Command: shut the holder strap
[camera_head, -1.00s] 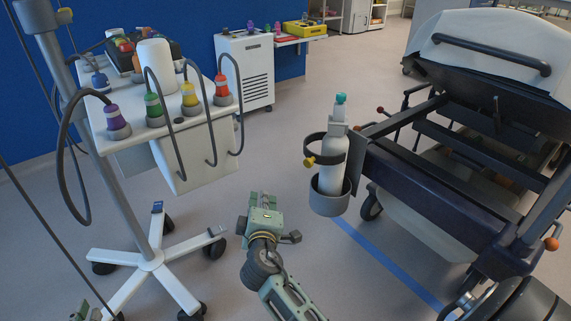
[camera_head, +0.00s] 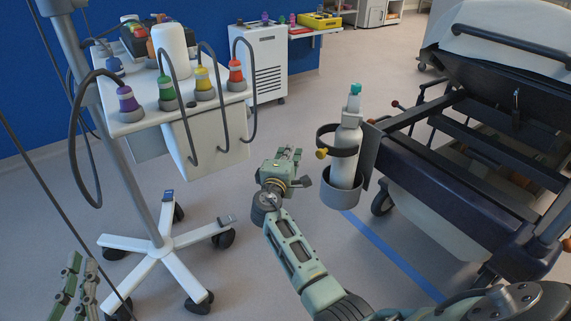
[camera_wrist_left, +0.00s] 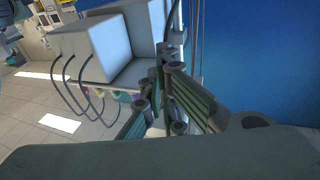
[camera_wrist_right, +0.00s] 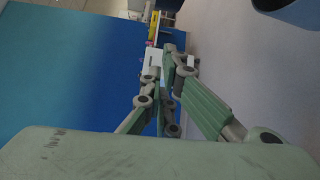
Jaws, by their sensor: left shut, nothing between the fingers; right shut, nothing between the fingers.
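The holder strap (camera_head: 345,152) is a dark band with a yellow knob (camera_head: 321,153) at its left side. It stands out to the left of a white bottle (camera_head: 346,160) with a teal cap. Whether its end is fastened I cannot tell. The bottle stands upright in a grey holder cup (camera_head: 341,196) beside the stretcher. My right gripper (camera_head: 287,156) is shut and empty, left of the strap and apart from it. It also shows shut in the right wrist view (camera_wrist_right: 168,62). My left gripper (camera_head: 76,282) is shut and empty at the lower left, far from the holder.
A wheeled stand (camera_head: 160,255) and a white trolley with coloured-capped fittings (camera_head: 213,142) and looped hoses are at left. The stretcher (camera_head: 450,190) fills the right side. A white cabinet (camera_head: 262,70) stands behind. Floor between trolley and holder is open.

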